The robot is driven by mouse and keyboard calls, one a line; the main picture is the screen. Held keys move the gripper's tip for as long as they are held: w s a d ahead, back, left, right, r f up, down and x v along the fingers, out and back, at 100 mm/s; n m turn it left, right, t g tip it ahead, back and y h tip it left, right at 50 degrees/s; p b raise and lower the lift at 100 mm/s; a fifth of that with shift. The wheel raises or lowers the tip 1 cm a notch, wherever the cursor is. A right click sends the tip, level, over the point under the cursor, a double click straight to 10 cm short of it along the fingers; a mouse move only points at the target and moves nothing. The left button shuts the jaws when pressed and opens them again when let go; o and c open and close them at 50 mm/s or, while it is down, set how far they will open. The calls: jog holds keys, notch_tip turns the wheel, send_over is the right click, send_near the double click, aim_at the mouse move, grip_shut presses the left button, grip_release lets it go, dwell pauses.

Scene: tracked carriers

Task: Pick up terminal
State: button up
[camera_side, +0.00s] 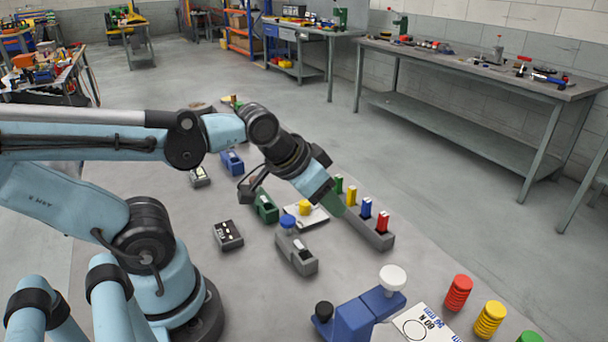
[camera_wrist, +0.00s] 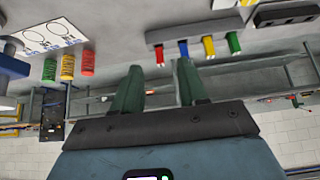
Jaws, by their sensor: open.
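A grey rail (camera_side: 378,239) stands on the table with small upright coloured blocks in it, which look like the terminals: green (camera_side: 338,184), yellow (camera_side: 351,195), blue (camera_side: 366,208) and red (camera_side: 382,222). The wrist view shows the same rail (camera_wrist: 200,28) with the red block (camera_wrist: 159,56), blue block (camera_wrist: 183,48), yellow block (camera_wrist: 209,46) and green block (camera_wrist: 233,42). I cannot tell which one the task names. My gripper (camera_wrist: 158,82) is open, its green fingers apart with nothing between them. In the side view my gripper (camera_side: 336,204) overlaps the rail's far end; its exact height is unclear.
A grey block with a blue knob (camera_side: 297,255), a green block (camera_side: 265,207) and a dark box (camera_side: 228,235) stand left of the rail. A blue fixture (camera_side: 355,320) and ribbed red (camera_side: 458,292) and yellow (camera_side: 490,319) cylinders stand in front.

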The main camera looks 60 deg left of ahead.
jog(key=shift+o, duration=0.5)
notch_tip(320, 180, up, 2)
jog(key=g, duration=0.7)
send_over(384, 214)
jog(key=f, duration=0.5)
jog(key=shift+a+f, duration=0.35)
jog(key=shift+f, duration=0.05)
jog(key=shift+d+f, duration=0.2)
jog(key=shift+f, duration=1.1)
jog(key=shift+d+f, duration=0.15)
jog(key=shift+f, duration=1.15)
grip_shut()
